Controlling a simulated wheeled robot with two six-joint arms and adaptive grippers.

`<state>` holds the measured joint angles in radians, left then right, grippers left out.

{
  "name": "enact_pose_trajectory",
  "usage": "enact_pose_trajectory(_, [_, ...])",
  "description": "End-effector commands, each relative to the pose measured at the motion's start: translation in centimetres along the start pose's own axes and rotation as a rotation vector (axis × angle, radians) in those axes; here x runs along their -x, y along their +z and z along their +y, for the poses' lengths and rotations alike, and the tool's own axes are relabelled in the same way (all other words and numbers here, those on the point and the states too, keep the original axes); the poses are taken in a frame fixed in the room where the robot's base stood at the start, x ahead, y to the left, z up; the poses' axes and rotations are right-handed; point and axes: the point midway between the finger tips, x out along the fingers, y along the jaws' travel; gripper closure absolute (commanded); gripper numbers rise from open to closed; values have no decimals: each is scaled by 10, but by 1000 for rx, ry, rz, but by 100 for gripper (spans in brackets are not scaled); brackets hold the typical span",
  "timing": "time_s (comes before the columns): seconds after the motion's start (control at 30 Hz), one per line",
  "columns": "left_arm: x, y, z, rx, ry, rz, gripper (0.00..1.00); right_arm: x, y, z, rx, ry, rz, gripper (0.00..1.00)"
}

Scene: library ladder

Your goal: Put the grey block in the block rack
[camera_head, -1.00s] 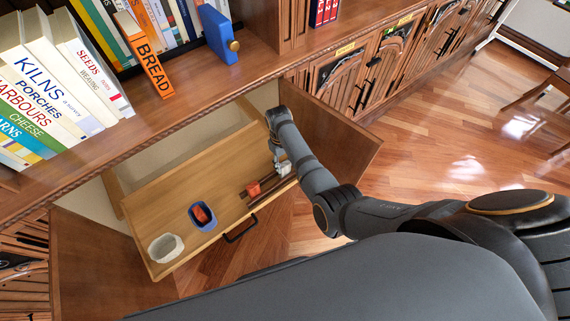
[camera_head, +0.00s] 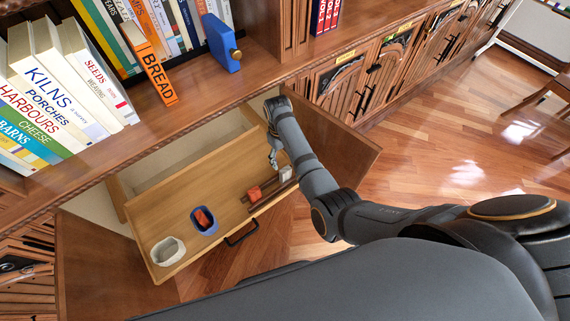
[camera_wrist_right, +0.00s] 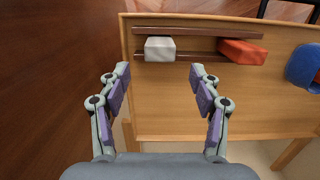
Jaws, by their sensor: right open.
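The grey block (camera_head: 285,173) lies at the right end of the block rack (camera_head: 272,190), a pair of dark brown rails in the pulled-out wooden drawer. In the right wrist view the grey block (camera_wrist_right: 160,49) sits by the left end of the rack (camera_wrist_right: 198,33), between the rails and covering part of the nearer one. A red block (camera_wrist_right: 242,51) lies at the rack's other end, a little slanted. My right gripper (camera_wrist_right: 160,75) is open and empty, its fingertips short of the grey block and apart from it. My left gripper is out of view.
The drawer (camera_head: 178,209) also holds a blue container (camera_head: 205,221) with a red item inside and a white bowl (camera_head: 168,251). Open cabinet doors (camera_head: 335,135) flank the drawer. A shelf with books and a blue bookend (camera_head: 221,44) is above.

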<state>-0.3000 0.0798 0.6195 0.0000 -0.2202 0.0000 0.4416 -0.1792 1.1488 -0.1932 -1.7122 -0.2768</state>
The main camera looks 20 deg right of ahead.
Motion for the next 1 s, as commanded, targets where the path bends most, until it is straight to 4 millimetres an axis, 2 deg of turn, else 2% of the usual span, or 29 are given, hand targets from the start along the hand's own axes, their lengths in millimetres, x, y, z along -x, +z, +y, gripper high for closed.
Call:
enact_pose_trajectory(0.03, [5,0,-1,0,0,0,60,15,-1,0,0,0,3,36])
enact_pose_trajectory(0.1, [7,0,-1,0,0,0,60,30,0,0,0,0,2,36])
enact_pose_trajectory(0.2, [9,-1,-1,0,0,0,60,45,0,0,1,0,1,36])
enact_pose_trajectory(0.33, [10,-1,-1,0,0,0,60,56,0,0,1,0,0,36])
enact_pose_trajectory(0.87, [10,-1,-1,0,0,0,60,58,0,0,1,0,-1,36])
enact_pose_trajectory(0.97, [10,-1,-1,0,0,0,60,51,7,4,-17,2,8,36])
enact_pose_trajectory(1.0, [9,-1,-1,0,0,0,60,45,15,8,-38,5,18,36])
